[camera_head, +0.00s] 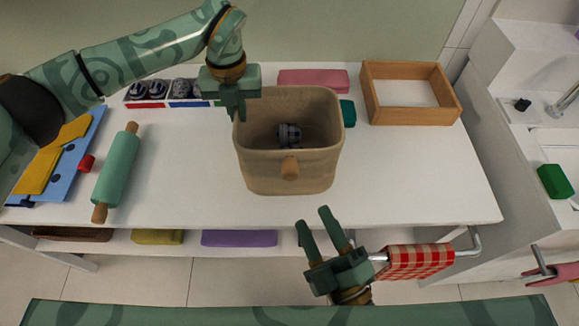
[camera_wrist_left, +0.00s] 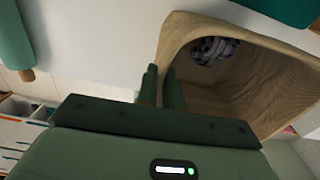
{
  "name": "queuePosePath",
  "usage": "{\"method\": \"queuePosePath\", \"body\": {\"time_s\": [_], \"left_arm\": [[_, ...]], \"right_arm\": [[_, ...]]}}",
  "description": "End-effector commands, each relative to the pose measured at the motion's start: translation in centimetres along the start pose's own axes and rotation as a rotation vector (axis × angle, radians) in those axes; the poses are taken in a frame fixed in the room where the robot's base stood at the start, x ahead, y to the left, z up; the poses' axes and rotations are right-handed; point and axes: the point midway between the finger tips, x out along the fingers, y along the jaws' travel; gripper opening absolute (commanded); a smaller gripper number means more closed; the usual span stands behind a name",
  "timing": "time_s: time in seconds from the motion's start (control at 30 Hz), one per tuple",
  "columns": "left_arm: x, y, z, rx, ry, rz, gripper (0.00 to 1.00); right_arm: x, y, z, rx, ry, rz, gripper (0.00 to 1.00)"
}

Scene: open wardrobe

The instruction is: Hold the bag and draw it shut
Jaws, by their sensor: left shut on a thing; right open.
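The tan bag (camera_head: 255,172) stands upright and open on the white table in the head view. A brown wooden toggle (camera_head: 289,169) sits on its front side. A dark checked thing (camera_head: 289,135) lies inside the bag. My left gripper (camera_head: 236,112) is shut on the bag's rim at its back left corner. In the left wrist view the bag (camera_wrist_left: 185,45) shows its open mouth, with the checked thing (camera_wrist_left: 214,50) inside and the fingers at the rim. My right gripper (camera_head: 322,228) is open and empty in front of the table's edge, apart from the bag.
A teal rolling pin (camera_head: 116,172) lies left of the bag. A wooden tray (camera_head: 411,121) and a pink block (camera_head: 313,79) are behind it. A red checked towel (camera_head: 418,261) hangs on a rail right of my right gripper. The table's right front is clear.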

Motion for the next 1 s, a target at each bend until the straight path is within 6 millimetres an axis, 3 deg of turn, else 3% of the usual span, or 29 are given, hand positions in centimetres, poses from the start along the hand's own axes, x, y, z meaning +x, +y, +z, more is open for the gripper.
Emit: {"method": "queuePosePath", "body": {"time_s": [0.5,0.7,0.97,1.0], "left_arm": [[0.1,0.0,-0.1,0.001,0.002,0.000,0.00],[0.1,0.0,-0.1,0.001,0.002,0.000,0.00],[0.1,0.0,-0.1,0.000,0.002,0.000,0.00],[0.1,0.0,-0.1,0.000,0.002,0.000,0.00]], "right_arm": [[9.9,0.1,-0.1,-0.001,0.002,0.005,0.50],[11.5,0.1,-0.1,-0.001,0.001,0.002,0.50],[11.6,0.1,0.0,-0.001,0.001,0.001,0.50],[11.6,0.1,0.0,-0.001,0.001,0.001,0.39]]}}
